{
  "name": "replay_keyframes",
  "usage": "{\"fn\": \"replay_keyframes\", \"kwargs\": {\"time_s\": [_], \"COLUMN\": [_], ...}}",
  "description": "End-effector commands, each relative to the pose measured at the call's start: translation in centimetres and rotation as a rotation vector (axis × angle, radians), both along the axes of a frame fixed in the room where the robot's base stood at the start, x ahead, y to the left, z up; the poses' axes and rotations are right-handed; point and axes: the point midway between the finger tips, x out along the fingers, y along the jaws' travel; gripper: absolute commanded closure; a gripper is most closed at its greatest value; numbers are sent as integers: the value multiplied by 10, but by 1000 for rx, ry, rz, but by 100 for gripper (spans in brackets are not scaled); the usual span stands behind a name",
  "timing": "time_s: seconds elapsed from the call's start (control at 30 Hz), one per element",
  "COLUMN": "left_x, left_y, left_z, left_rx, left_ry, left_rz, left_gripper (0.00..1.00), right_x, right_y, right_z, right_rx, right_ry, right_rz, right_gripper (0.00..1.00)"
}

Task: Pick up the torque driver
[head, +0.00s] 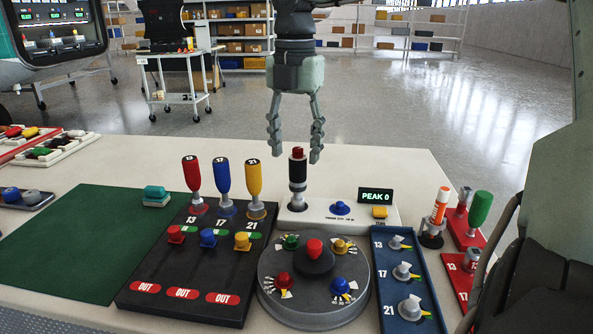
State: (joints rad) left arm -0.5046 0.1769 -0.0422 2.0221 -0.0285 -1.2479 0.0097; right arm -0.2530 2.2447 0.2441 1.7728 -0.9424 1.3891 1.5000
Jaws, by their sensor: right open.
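Three upright drivers stand in the black rack (180,255): a red one (192,175) marked 13, a blue one (224,178) marked 17 and a yellow one (253,178) marked 21. A black-bodied driver with a red top (297,180) stands upright in the white tester (355,215), whose display (376,197) reads PEAK 0. I cannot tell for certain which is the torque driver. My right gripper (295,150) points down, open, its fingertips spread to either side of the red top and apart from it. My left gripper is not in view.
A grey round turntable (310,312) with coloured knobs and a blue tray (387,300) with several bits stand in front. An orange-and-white tube (440,206) and a green handle (480,208) stand at right. The green mat (80,240) at left is mostly clear.

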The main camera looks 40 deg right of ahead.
Motion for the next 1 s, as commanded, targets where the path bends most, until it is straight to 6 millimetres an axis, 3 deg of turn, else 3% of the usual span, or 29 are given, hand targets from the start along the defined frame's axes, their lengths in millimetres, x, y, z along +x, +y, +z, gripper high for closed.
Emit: {"fn": "replay_keyframes", "kwargs": {"time_s": [0.33,0.5,0.83,1.0], "left_x": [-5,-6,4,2], "left_y": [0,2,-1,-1], "left_z": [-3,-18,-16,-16], "left_rx": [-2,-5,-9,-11], "left_ry": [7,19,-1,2], "left_rz": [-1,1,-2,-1], "left_gripper": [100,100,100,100], "right_x": [-4,-5,-5,-4], "right_y": [0,-1,-1,-1], "right_z": [-42,-67,-75,-75], "right_rx": [4,4,2,2], "right_ry": [6,4,1,1], "right_rz": [0,-1,-1,-1], "right_gripper": [48,48,48,68]}}
